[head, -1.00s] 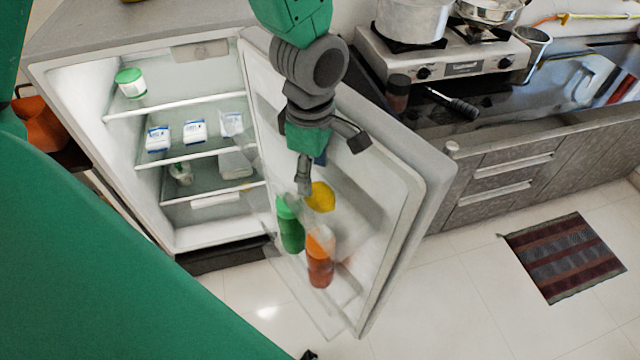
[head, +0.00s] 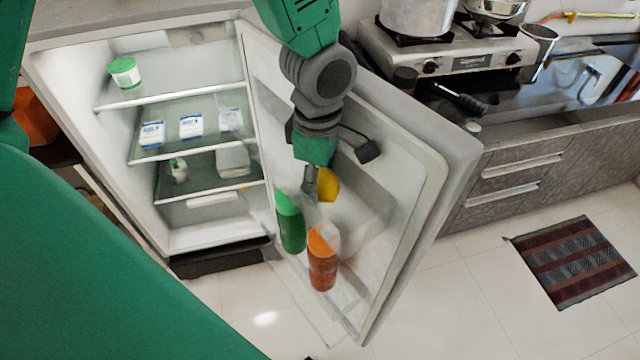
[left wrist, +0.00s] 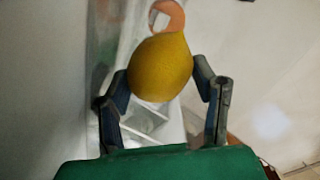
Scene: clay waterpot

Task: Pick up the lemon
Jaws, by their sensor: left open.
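The yellow lemon (head: 328,186) is at the fridge door's shelf, above the green and orange bottles, partly hidden by my left gripper (head: 312,190). In the left wrist view the lemon (left wrist: 160,68) lies between the two dark fingers of my left gripper (left wrist: 160,95). The fingers stand apart on either side of it, and I cannot tell whether either touches it. My right gripper is not seen.
The fridge door (head: 400,230) stands open around my left arm. A green bottle (head: 290,222) and an orange bottle (head: 322,262) stand close below the lemon. Fridge shelves (head: 195,145) with small cartons are at the left. A stove (head: 450,60) is behind the door.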

